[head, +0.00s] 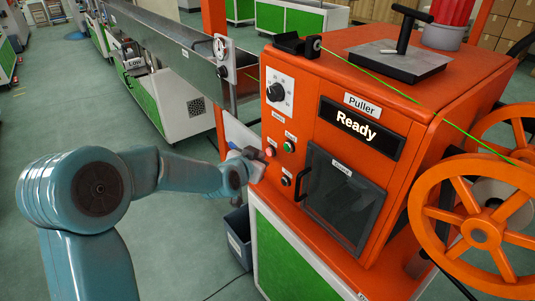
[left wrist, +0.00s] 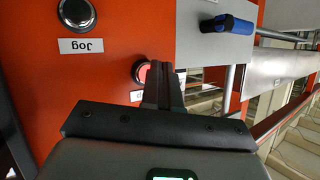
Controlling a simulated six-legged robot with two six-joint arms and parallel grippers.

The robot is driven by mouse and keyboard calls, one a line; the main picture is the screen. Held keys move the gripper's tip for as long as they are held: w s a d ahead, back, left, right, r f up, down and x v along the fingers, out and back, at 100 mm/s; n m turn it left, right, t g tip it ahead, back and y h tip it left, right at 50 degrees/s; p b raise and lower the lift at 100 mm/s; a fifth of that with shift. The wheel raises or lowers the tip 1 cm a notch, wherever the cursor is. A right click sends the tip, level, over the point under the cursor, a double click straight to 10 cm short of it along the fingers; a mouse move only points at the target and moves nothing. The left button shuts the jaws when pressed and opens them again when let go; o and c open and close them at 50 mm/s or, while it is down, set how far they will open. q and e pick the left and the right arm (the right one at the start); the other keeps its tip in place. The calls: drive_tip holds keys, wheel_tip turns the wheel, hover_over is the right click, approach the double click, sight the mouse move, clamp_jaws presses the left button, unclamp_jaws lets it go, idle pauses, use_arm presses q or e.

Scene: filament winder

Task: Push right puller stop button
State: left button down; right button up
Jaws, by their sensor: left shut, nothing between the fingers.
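The orange puller (head: 350,125) stands at right in the head view, with a "Puller" label and a lit "Ready" display (head: 356,127). A red button (head: 270,151) is low on its left front; it also shows in the left wrist view (left wrist: 141,71), partly hidden by the fingers, its label mostly covered. My left gripper (head: 258,160) is at the panel beside this button, and its closed fingers (left wrist: 166,72) are empty. I cannot tell whether the fingertips touch the button. My right gripper is not in view.
A black knob (head: 275,92) is above. A dark door (head: 342,190) and orange wheels (head: 480,230) are at right. Open floor lies left.

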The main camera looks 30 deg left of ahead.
use_arm(q)
drive_tip(key=s+b, duration=0.1)
drive_tip(key=s+a+b, duration=0.1)
drive_tip(key=s, duration=0.1)
drive_tip(key=s+a+b, duration=0.1)
drive_tip(key=s+b, duration=0.1)
idle(0.8)
drive_tip(key=s+d+f+n+g+h+p, duration=0.1)
drive_tip(key=s+d+f+g+h+p, duration=0.15)
drive_tip(key=d+f, duration=0.55)
drive_tip(key=s+d+f+g+h+p, duration=0.1)
drive_tip(key=s+d+f+g+p, duration=0.3)
drive_tip(key=f, duration=0.6)
drive_tip(key=s+d+f+g+p, duration=0.1)
drive_tip(key=s+d+f+g, duration=0.1)
drive_tip(key=s+d, duration=0.2)
drive_tip(key=s+d+f+n+g+h+p, duration=0.1)
drive_tip(key=s+d+f+g+p, duration=0.1)
drive_tip(key=s, duration=0.7)
drive_tip(key=s+d+f+g+h+p, duration=0.1)
drive_tip(key=s+d+f+g, duration=0.1)
drive_tip(key=s+d+f, duration=0.2)
drive_tip(key=s+d, duration=0.2)
drive_tip(key=shift+s+f+n, duration=0.25)
drive_tip(key=shift+s+n, duration=0.15)
